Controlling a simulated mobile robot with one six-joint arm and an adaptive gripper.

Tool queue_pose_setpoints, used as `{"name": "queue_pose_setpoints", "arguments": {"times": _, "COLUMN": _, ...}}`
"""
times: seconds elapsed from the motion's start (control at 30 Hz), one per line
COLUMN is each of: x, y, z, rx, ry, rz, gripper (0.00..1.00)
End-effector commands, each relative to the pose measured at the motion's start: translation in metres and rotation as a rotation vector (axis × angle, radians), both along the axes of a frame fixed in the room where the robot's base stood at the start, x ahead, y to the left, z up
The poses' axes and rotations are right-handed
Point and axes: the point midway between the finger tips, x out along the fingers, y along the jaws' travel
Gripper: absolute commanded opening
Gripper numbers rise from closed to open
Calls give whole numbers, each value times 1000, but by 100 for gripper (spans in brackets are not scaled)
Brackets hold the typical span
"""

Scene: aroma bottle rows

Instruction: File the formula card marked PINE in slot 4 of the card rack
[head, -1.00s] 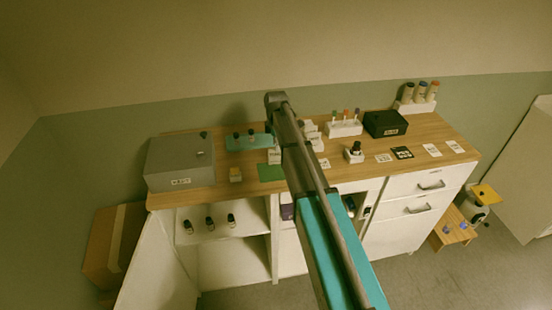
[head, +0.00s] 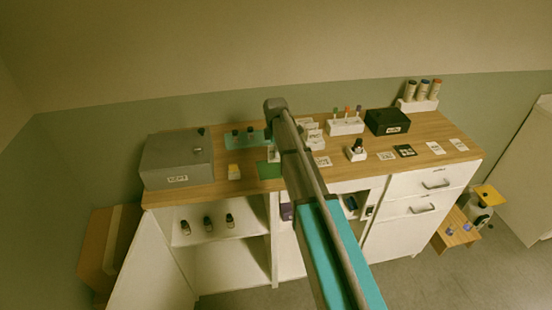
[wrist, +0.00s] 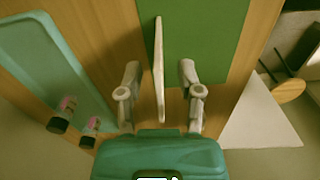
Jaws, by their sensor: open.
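In the wrist view my gripper (wrist: 159,82) is open, with one finger on each side of a thin white card (wrist: 158,60) seen edge-on. A gap shows between the card and each finger. Its marking cannot be read from this angle.
A green mat (wrist: 190,35) lies below my gripper. A teal tray (wrist: 50,50) with dark bottles is at its left. On the counter (head: 430,128) stand a grey box (head: 178,160), a black box (head: 387,121) and a white vial rack (head: 346,126). A cabinet door hangs open at lower left.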

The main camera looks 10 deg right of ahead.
Motion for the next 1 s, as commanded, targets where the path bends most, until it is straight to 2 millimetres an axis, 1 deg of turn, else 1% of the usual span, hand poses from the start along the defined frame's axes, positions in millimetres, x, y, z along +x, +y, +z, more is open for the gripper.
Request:
{"name": "queue_pose_setpoints", "arguments": {"times": 0.03, "x": 0, "y": 0, "z": -5, "rx": 0, "ry": 0, "rz": 0, "gripper": 47}}
{"name": "queue_pose_setpoints", "arguments": {"times": 0.13, "x": 0, "y": 0, "z": -7, "rx": 0, "ry": 0, "rz": 0, "gripper": 47}}
{"name": "queue_pose_setpoints", "arguments": {"times": 0.73, "x": 0, "y": 0, "z": -6, "rx": 0, "ry": 0, "rz": 1, "gripper": 47}}
{"name": "queue_pose_setpoints", "arguments": {"times": 0.77, "x": 0, "y": 0, "z": -6, "rx": 0, "ry": 0, "rz": 1, "gripper": 45}}
{"name": "queue_pose_setpoints", "arguments": {"times": 0.8, "x": 0, "y": 0, "z": -6, "rx": 0, "ry": 0, "rz": 1, "gripper": 38}}
{"name": "queue_pose_setpoints", "arguments": {"times": 0.97, "x": 0, "y": 0, "z": -6, "rx": 0, "ry": 0, "rz": 1, "gripper": 8}}
{"name": "queue_pose_setpoints", "arguments": {"times": 1.0, "x": 0, "y": 0, "z": -6, "rx": 0, "ry": 0, "rz": 1, "gripper": 1}}
